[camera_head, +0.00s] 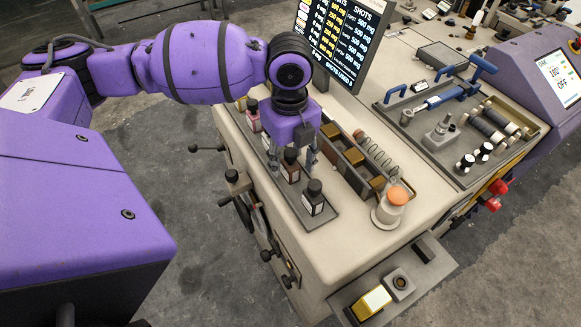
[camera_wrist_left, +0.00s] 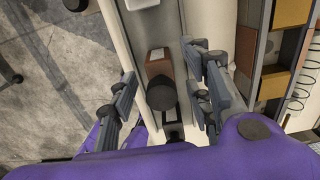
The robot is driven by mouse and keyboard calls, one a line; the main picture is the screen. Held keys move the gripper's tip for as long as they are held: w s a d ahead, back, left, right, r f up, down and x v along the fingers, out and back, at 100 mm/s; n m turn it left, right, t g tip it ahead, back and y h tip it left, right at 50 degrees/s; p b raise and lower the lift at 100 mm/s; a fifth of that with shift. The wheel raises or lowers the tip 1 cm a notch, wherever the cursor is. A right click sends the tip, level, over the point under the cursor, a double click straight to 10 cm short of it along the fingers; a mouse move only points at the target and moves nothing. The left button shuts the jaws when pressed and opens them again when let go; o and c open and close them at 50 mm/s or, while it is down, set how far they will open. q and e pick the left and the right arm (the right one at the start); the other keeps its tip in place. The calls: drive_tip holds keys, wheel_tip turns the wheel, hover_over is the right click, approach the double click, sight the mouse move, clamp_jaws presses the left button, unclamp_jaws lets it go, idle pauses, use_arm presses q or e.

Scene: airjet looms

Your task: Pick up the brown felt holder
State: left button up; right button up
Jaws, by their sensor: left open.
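A brown block-shaped piece with a dark round top, which fits the brown felt holder, stands in the row on the narrow grey tray (camera_head: 322,222); its brown side (camera_head: 290,173) shows in the head view. In the left wrist view the brown piece (camera_wrist_left: 159,61) and its dark top (camera_wrist_left: 161,94) lie between the fingers. My left gripper (camera_head: 291,158) points down over this row. It is open, with fingers on both sides of the piece and gaps beside it in the wrist view. My right gripper is not in view.
A black bottle with a white label (camera_head: 313,198) stands just in front, and a pink-labelled bottle (camera_head: 253,116) behind. A compartment tray with brown blocks (camera_head: 355,156) and an orange-topped knob (camera_head: 397,196) are to the right. Levers (camera_head: 232,176) stick out at the left.

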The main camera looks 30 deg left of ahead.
use_arm(q)
drive_tip(key=shift+d+f, duration=0.1)
drive_tip(key=shift+f, duration=0.75)
clamp_jaws()
drive_tip(key=shift+r, duration=0.1)
